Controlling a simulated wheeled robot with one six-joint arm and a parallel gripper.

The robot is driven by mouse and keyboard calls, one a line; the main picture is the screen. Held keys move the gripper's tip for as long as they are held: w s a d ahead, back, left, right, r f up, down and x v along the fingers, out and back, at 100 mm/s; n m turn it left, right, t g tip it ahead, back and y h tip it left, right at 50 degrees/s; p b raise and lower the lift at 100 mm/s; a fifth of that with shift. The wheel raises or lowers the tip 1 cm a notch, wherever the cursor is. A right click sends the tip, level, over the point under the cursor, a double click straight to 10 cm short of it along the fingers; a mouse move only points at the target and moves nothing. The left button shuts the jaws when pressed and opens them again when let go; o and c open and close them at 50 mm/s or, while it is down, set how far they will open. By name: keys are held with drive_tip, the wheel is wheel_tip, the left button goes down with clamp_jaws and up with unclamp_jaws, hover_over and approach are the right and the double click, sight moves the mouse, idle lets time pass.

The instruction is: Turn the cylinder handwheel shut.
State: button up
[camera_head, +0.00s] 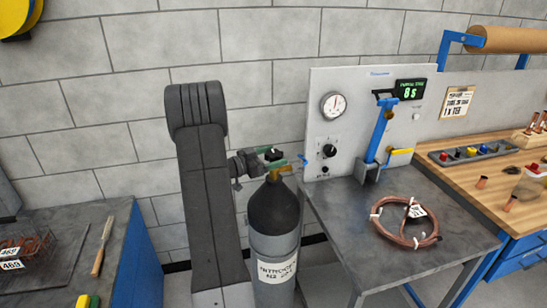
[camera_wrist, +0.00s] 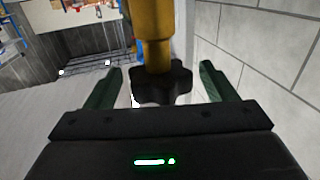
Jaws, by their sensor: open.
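The cylinder (camera_head: 274,215) stands upright beside my arm in the head view, with a black shoulder, a grey labelled body and a brass valve (camera_head: 285,171) on top. The handwheel (camera_wrist: 162,86) is a black lobed knob on the brass stem in the wrist view. In the head view a small black knob (camera_head: 273,154) shows at the valve, partly hidden by my gripper. My gripper (camera_wrist: 161,70) is open, its green fingers on either side of the handwheel with a visible gap on each side. The gripper also shows at the valve in the head view (camera_head: 276,164).
A grey bench (camera_head: 450,245) right of the cylinder carries a copper coil (camera_head: 405,222) and a panel (camera_head: 350,90) with a gauge. A block wall (camera_head: 130,110) is close behind. Another bench (camera_head: 45,220) with a wire basket stands at the left.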

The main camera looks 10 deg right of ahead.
drive_tip(key=b+v, duration=0.2)
drive_tip(key=v, duration=1.1)
drive_tip(key=shift+b, duration=0.4)
drive_tip(key=p+x, duration=0.3)
drive_tip(key=x, duration=1)
drive_tip(key=shift+w+d, duration=0.1)
drive_tip(key=shift+d, duration=0.3)
drive_tip(key=shift+a, duration=0.2)
